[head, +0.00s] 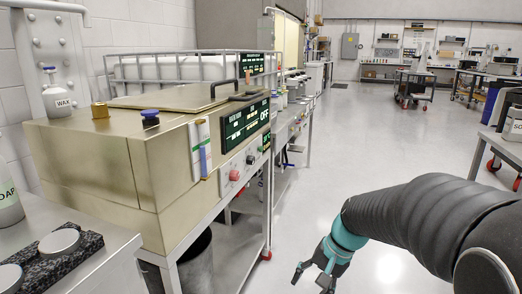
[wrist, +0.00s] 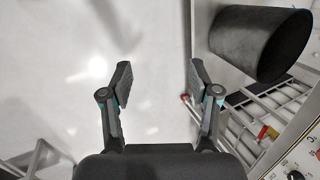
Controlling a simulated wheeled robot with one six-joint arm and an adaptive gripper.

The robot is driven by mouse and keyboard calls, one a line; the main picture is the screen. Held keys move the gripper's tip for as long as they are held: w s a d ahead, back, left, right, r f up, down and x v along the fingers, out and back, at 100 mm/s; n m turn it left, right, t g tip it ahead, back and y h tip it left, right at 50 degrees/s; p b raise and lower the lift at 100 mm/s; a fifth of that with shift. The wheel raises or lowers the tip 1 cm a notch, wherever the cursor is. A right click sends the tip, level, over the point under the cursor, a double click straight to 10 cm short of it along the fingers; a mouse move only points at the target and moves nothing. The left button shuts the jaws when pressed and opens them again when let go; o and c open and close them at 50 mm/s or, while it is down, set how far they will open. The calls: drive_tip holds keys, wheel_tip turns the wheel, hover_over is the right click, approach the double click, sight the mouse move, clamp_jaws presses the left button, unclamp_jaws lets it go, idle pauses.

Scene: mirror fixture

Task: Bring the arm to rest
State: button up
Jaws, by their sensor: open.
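My gripper (head: 312,276) hangs low at the bottom middle of the head view, over the grey floor (head: 345,130). My arm reaches to it from the right edge in a dark ribbed sleeve with a teal wrist. In the wrist view my gripper (wrist: 157,85) has its two fingers wide apart. Nothing is between them, only the pale floor behind. The gripper touches nothing that I can see.
A brass-coloured machine (head: 95,160) with a lid and a green display stands left on a metal bench. A black bin (head: 196,262) sits under it and shows in the wrist view (wrist: 250,42). A wheeled cart (head: 508,148) stands right. The aisle floor is clear.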

drive_tip(key=s+d+r+n+t+h, duration=0.2)
drive_tip(key=s+r, duration=0.2)
drive_tip(key=s, duration=0.4)
drive_tip(key=s+d+r+n+t+h, duration=0.2)
drive_tip(key=s+r+n, duration=0.1)
drive_tip(key=s, duration=0.6)
drive_tip(key=shift+r+t, duration=0.4)
drive_tip(key=shift+r, duration=0.1)
